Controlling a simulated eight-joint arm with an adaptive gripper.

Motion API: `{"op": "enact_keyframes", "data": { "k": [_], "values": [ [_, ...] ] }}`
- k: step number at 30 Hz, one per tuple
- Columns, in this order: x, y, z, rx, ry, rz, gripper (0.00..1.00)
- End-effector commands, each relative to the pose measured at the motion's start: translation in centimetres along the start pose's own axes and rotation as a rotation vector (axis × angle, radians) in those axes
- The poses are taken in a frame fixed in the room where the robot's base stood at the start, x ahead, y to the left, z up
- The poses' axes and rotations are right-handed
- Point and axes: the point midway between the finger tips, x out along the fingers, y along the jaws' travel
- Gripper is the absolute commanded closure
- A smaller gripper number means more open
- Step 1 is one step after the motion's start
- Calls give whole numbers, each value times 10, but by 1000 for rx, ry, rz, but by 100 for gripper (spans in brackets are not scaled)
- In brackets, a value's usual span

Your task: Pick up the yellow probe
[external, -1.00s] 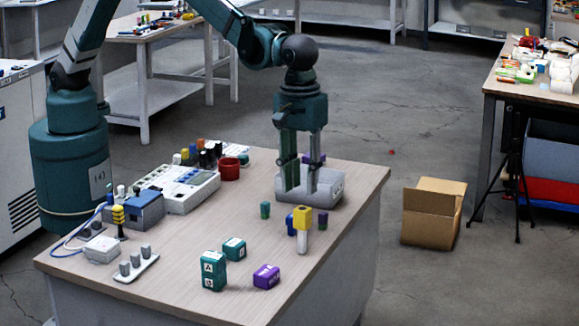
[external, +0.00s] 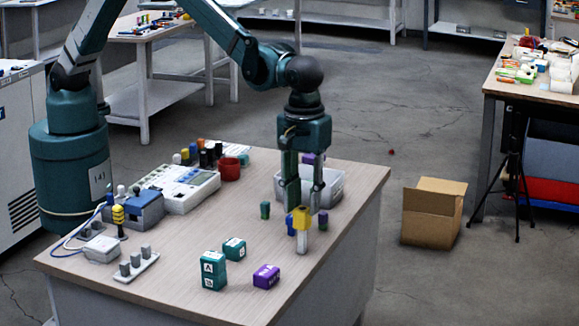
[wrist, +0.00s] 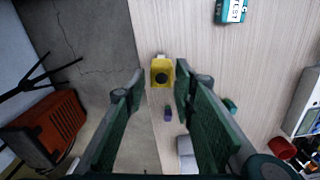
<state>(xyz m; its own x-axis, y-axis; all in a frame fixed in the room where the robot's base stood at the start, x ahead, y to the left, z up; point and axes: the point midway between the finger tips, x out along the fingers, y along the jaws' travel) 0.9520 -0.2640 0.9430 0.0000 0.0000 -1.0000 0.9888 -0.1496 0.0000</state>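The yellow probe (external: 302,219) stands upright near the table's right side, with a yellow block-like head above a white stem. In the wrist view its yellow head (wrist: 161,67) is seen from above, with a dark round spot, near the far ends of my fingers. My gripper (external: 304,208) points down, just above or behind the probe in the external view. It is open, and in the wrist view the gap between the fingertips (wrist: 159,82) lines up with the probe head. Whether a finger touches the probe cannot be told.
A grey tray (external: 334,187) is behind my fingers. A green piece (external: 265,210) is to the left. Lettered teal blocks (external: 213,270) and a purple block (external: 266,277) are in front.

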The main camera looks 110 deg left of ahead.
Motion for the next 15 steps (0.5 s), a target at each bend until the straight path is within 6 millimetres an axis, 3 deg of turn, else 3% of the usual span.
{"op": "enact_keyframes", "data": {
  "k": [9,15],
  "values": [
    [41,0,0,0,0,0,73],
    [50,0,0,0,0,0,73]
  ]
}}
